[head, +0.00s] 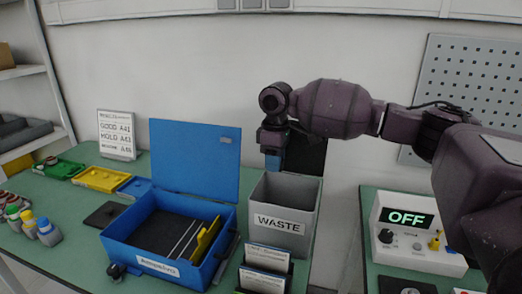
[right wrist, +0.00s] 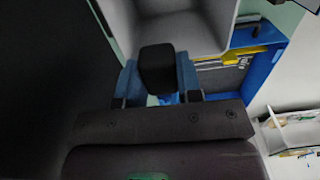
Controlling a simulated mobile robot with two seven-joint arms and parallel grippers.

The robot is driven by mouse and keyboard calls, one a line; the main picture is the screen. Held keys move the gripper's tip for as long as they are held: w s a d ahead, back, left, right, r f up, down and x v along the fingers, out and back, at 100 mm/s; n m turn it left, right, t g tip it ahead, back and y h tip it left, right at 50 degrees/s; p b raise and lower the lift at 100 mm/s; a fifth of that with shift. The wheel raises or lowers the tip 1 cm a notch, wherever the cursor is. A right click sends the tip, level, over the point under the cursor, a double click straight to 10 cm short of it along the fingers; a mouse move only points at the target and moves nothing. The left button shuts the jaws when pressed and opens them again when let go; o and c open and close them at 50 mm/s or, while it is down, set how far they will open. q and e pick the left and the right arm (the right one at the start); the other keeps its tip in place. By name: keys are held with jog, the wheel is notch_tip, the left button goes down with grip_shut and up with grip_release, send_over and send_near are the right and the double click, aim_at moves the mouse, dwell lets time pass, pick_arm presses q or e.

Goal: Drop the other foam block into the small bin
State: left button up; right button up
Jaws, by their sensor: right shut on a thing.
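My right gripper (head: 272,161) hangs fingers-down over the back left part of the small grey bin (head: 275,204) labelled WASTE. In the right wrist view the blue fingers of my right gripper (right wrist: 158,80) are shut on a dark foam block (right wrist: 157,66). The bin's pale inside (right wrist: 190,30) lies just beyond the block there. In the head view I cannot make out the block between the fingers. The bin is upright, and its floor is hidden in the head view. My left gripper is out of view.
A blue case (head: 212,268) with its lid open stands left of the bin, with dark foam and a yellow piece inside. Card holders (head: 265,257) stand in front of the bin. A test unit reading OFF (head: 420,247) sits on the right table. Coloured bottles (head: 48,232) stand far left.

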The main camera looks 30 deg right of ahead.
jog(key=shift+w, duration=0.25)
jog(key=shift+f, duration=0.15)
jog(key=shift+s+f+b, duration=0.15)
jog(key=shift+f+b, duration=0.4)
jog(key=shift+f, duration=0.4)
jog(key=shift+f+b, duration=0.45)
jog(key=shift+b, duration=0.1)
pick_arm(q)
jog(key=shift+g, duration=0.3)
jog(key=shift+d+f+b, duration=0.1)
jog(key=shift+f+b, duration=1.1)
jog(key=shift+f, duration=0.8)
pick_arm(e)
jog(key=shift+f, duration=4.1)
